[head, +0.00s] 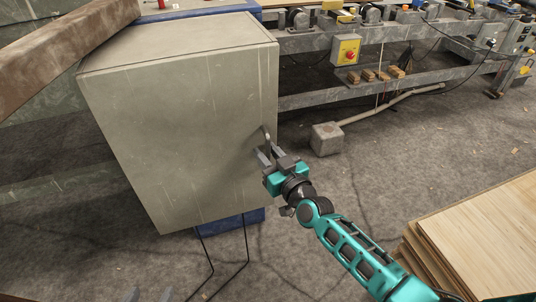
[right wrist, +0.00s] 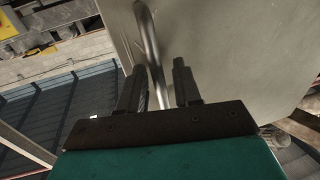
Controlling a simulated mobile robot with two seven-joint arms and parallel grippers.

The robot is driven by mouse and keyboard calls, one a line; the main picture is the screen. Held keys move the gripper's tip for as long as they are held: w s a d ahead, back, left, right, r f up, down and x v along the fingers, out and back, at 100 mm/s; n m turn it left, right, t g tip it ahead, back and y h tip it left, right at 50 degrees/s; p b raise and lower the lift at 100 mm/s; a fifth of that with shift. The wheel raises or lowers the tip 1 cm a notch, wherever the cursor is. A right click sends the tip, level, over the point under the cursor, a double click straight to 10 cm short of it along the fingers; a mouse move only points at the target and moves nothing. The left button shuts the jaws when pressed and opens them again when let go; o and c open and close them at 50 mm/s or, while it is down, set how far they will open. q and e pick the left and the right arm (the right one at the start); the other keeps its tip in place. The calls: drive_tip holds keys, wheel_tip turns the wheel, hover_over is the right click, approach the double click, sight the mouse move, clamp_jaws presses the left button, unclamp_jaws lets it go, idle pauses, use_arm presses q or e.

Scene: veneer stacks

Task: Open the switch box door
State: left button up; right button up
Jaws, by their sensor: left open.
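The switch box (head: 185,120) is a large grey-beige cabinet with its door closed. A curved metal handle (head: 266,136) stands out near the door's right edge; it also shows in the right wrist view (right wrist: 150,45). My right gripper (head: 264,156) is at the handle, its teal arm coming from the lower right. In the right wrist view its fingers (right wrist: 158,88) are apart, with the handle bar running down between them, close to the left finger. Only a small part of my left gripper (head: 166,295) shows at the bottom edge; it is open, with nothing seen in it.
Stacked wood veneer sheets (head: 495,225) lie at the lower right. A conveyor frame (head: 375,92) with a yellow switch panel (head: 346,50) stands behind. A small grey box (head: 327,139) is on the floor. A brown beam (head: 60,50) crosses the upper left.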

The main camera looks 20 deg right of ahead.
drive_tip(key=c, duration=0.4)
clamp_jaws()
drive_tip(key=shift+s, duration=0.1)
